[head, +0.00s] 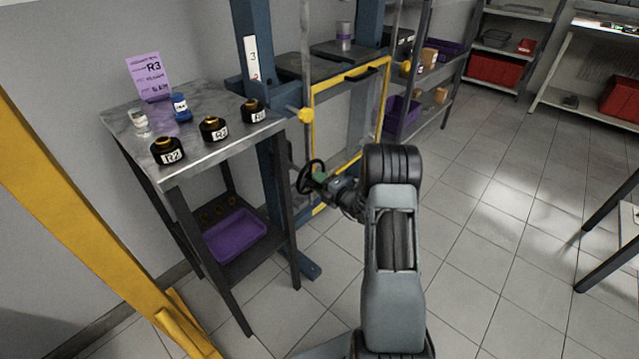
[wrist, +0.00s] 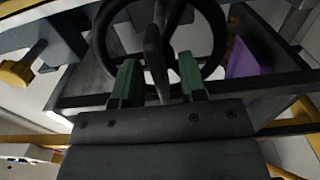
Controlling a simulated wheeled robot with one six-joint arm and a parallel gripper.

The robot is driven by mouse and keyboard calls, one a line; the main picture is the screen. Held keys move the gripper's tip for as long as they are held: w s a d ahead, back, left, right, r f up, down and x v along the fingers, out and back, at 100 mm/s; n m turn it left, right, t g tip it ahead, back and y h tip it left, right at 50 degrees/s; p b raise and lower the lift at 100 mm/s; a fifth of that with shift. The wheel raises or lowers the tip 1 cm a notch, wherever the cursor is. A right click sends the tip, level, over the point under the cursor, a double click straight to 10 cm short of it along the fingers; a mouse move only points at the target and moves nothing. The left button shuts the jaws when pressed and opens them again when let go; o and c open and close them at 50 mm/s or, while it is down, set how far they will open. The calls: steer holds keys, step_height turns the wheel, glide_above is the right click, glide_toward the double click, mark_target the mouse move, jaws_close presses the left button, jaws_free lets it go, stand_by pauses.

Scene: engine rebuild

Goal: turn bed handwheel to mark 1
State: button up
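The bed handwheel (head: 304,184) is a dark ring on the lower front of the blue press frame. It also shows in the wrist view (wrist: 218,40), where its rim arcs around and beyond my fingers. My gripper (head: 320,178) is at the wheel. In the wrist view my gripper (wrist: 158,72) has its two green fingers apart, with a dark bar, perhaps a spoke or handle of the wheel, between them. Gaps show on both sides of the bar, so it is not clamped. No mark 1 is readable in either view.
A grey metal table (head: 215,148) with labelled black pots stands left of the press. A yellow-framed guard (head: 350,80) and a yellow knob (head: 306,115) are above the wheel. A purple tray (head: 236,236) lies on the table's lower shelf.

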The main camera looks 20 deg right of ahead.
steer(key=shift+c, duration=0.2)
jaws_close()
stand_by(0.3)
